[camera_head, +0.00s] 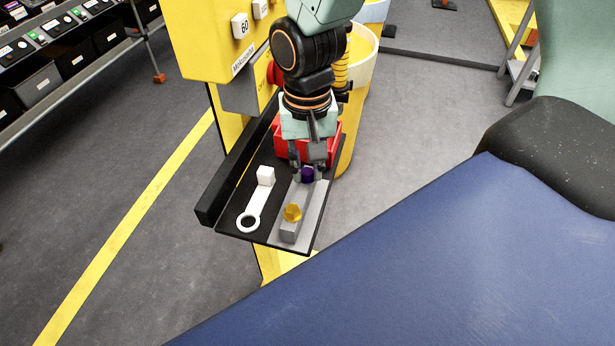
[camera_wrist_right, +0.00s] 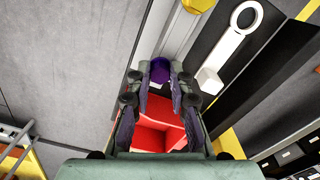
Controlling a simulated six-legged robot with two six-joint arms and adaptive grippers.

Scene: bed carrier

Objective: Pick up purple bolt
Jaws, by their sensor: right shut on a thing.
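The purple bolt (camera_head: 307,174) is at the fingertips of my right gripper (camera_head: 308,160), over the far part of the grey strip on the black tray (camera_head: 238,205). In the right wrist view the purple bolt (camera_wrist_right: 160,70) sits between the two fingertips of my right gripper (camera_wrist_right: 160,75), which is shut on it. The fingers hide part of the bolt. I cannot tell whether it still touches the grey strip. My left gripper is not in view.
A yellow bolt (camera_head: 292,212) stands on a grey block nearer on the tray. A white wrench-like part (camera_head: 252,208) lies left of it. A red bin (camera_head: 335,140) is behind the gripper. A blue bed (camera_head: 430,270) fills the lower right. A yellow machine (camera_head: 210,40) stands behind.

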